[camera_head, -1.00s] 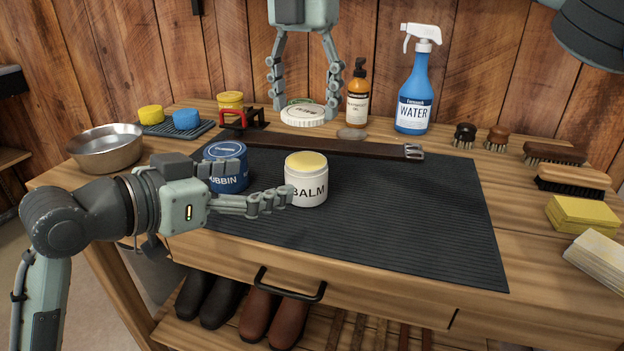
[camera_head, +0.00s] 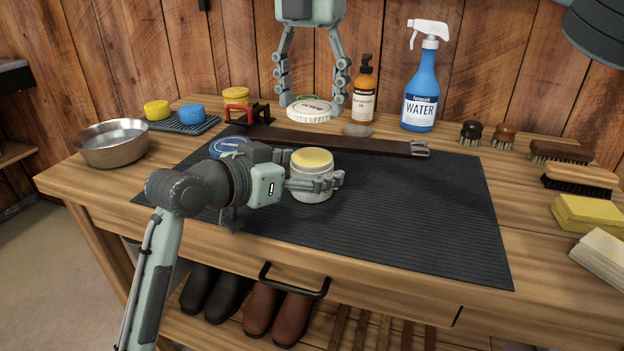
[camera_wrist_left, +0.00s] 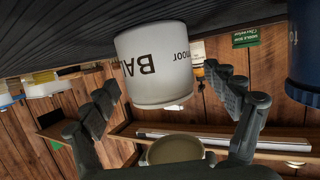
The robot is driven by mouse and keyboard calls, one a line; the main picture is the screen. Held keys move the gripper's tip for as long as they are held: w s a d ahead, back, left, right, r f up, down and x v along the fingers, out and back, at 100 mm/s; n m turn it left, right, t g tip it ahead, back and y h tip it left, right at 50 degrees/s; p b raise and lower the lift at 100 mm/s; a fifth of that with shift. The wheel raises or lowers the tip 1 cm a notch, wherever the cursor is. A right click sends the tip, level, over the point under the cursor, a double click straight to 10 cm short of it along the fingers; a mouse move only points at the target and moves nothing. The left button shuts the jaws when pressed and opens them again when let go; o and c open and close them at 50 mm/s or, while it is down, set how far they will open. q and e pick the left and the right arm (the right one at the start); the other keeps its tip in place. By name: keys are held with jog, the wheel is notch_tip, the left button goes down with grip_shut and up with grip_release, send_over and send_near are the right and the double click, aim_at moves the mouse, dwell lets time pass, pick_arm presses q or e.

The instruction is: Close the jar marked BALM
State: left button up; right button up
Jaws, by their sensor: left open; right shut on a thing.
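The white BALM jar (camera_head: 312,192) stands upright on the dark mat, its top uncovered and showing yellow balm. My left gripper (camera_head: 318,180) is open, with its fingers around the jar's sides; in the head view it hides most of the label. In the left wrist view the jar (camera_wrist_left: 153,65) shows upside down between the spread fingers (camera_wrist_left: 170,110). My right gripper (camera_head: 310,103) is at the back of the bench, shut on a round white lid (camera_head: 308,113). Whether the lid touches the bench I cannot tell.
A blue tin (camera_head: 230,146) stands just left of the jar, partly hidden by my left arm. A leather strap (camera_head: 350,142) lies behind it. An oil bottle (camera_head: 363,95) and a blue spray bottle (camera_head: 421,95) stand at the back. The mat (camera_head: 430,220) is clear to the right.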

pick_arm(q)
jog(key=shift+w+d+f, duration=0.15)
jog(key=shift+w+d, duration=0.15)
jog(key=shift+w, duration=0.05)
jog(key=c, duration=1.8)
pick_arm(e)
send_over(311, 158)
jog(key=shift+f, duration=2.5)
jog(key=shift+f, duration=0.85)
jog(key=shift+f, duration=0.6)
